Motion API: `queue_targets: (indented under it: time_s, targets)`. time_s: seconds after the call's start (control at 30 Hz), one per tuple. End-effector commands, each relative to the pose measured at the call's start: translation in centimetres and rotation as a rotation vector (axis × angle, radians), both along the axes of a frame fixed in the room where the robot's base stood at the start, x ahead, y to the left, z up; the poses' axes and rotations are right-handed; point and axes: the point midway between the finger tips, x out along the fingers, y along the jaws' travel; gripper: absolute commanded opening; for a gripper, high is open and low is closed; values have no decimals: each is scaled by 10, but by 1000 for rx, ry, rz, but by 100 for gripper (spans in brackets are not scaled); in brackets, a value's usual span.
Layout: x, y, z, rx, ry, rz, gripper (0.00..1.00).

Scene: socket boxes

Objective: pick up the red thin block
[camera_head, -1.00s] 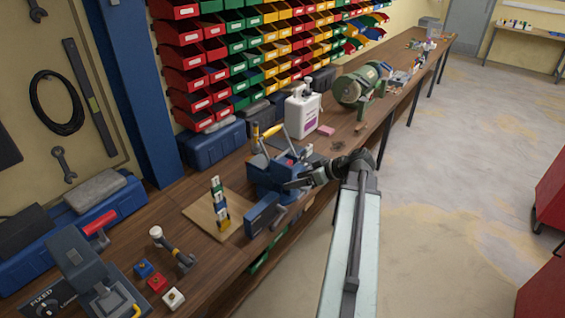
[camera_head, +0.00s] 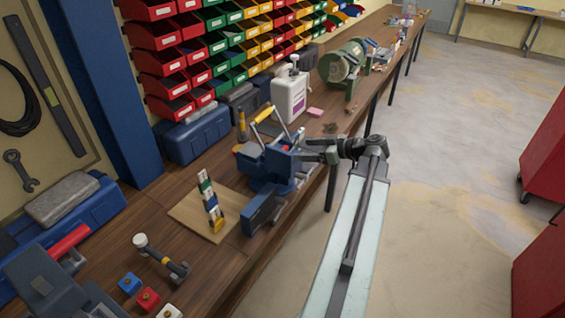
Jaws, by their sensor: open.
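A small red patch (camera_head: 285,147) shows on top of the blue vise (camera_head: 270,168). It may be the red thin block, but it is too small to tell. My gripper (camera_head: 308,153) is open, just right of the red patch and by the vise's upper right side. Its fingers point left, and I see nothing between them. I cannot tell whether it touches the vise.
A red box (camera_head: 148,299) sits between a blue box (camera_head: 130,283) and a white one (camera_head: 170,311) at the front. A hammer (camera_head: 160,257) lies behind them. A white bottle (camera_head: 289,96) and a pink block (camera_head: 315,112) are beyond the vise. Open floor lies right.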

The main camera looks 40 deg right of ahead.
Motion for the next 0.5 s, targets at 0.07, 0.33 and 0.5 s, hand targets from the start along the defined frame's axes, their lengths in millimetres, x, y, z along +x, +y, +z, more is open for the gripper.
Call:
queue_targets:
  time_s: [0.07,0.33,0.5]
  targets:
    - [0,0,-8,1,0,-1,76]
    - [12,2,-14,1,1,0,76]
    - [23,4,-17,0,1,-4,76]
